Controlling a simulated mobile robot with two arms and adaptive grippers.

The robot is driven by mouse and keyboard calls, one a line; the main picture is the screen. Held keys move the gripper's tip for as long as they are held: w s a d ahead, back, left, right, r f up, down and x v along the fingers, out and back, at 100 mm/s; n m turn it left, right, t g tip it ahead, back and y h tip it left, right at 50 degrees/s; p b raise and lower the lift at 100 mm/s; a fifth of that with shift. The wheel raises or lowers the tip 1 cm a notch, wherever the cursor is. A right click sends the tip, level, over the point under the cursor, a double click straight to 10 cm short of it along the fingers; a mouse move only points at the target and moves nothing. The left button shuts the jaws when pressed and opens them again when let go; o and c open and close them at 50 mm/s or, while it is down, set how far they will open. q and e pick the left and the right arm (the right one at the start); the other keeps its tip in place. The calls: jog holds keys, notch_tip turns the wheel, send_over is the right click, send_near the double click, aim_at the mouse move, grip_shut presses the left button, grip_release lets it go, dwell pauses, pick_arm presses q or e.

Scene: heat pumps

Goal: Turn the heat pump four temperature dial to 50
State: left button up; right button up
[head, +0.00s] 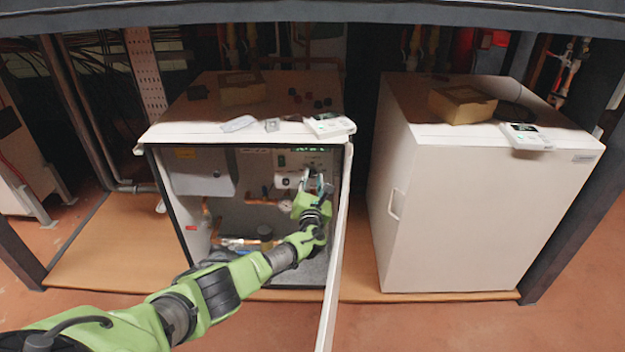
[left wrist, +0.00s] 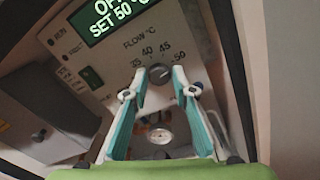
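The temperature dial (left wrist: 160,73) is a small dark round knob below a "FLOW °C" scale marked 35, 40, 45 and 50. The green display (left wrist: 110,18) above it reads "SET 50 °C", with its top line cut off. My left gripper (left wrist: 161,80) is open, its fingertips spread to either side of the dial with small gaps showing. Contact cannot be told. In the head view my left gripper (head: 314,184) reaches into the open heat pump (head: 222,217) at its control panel and covers much of the dial area. My right gripper is not in view.
The opened door (head: 335,255) stands edge-on just right of my left arm. A closed white heat pump (head: 470,215) stands to the right. A round gauge (left wrist: 158,134) sits below the dial. A grey box (left wrist: 45,110) is left of the panel. Small parts lie on top.

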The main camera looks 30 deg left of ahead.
pick_arm(q)
jog(key=shift+o, duration=0.6)
jog(key=v, duration=0.7)
jog(key=shift+s, duration=0.25)
jog(key=shift+d+f, duration=0.1)
jog(key=shift+d, duration=0.05)
